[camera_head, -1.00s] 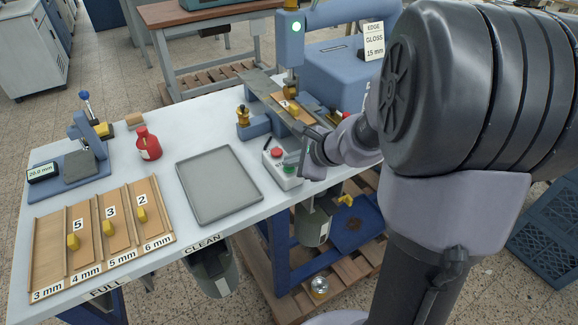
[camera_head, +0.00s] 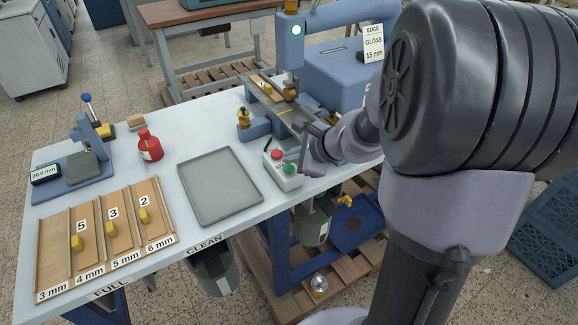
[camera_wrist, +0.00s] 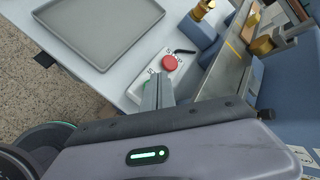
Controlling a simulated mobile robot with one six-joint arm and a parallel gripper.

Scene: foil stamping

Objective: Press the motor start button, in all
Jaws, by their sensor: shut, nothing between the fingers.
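A small white button box (camera_head: 285,182) stands at the table's front edge, below the blue press. It has a red button (camera_head: 277,155) at the back and a green button (camera_head: 289,169) at the front. My gripper (camera_head: 304,158) is shut and empty, just right of the green button. In the wrist view the red button (camera_wrist: 172,62) is clear, while my shut fingers (camera_wrist: 158,82) hide most of the green button (camera_wrist: 148,86). I cannot tell whether the fingertips touch it.
The blue press (camera_head: 340,72) with its metal bed (camera_head: 290,112) stands close to my gripper. A wooden board (camera_head: 262,82) sits on the bed. An empty grey tray (camera_head: 218,208) lies left of the box. A red bottle (camera_head: 149,145) and wooden racks (camera_head: 52,252) are farther left.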

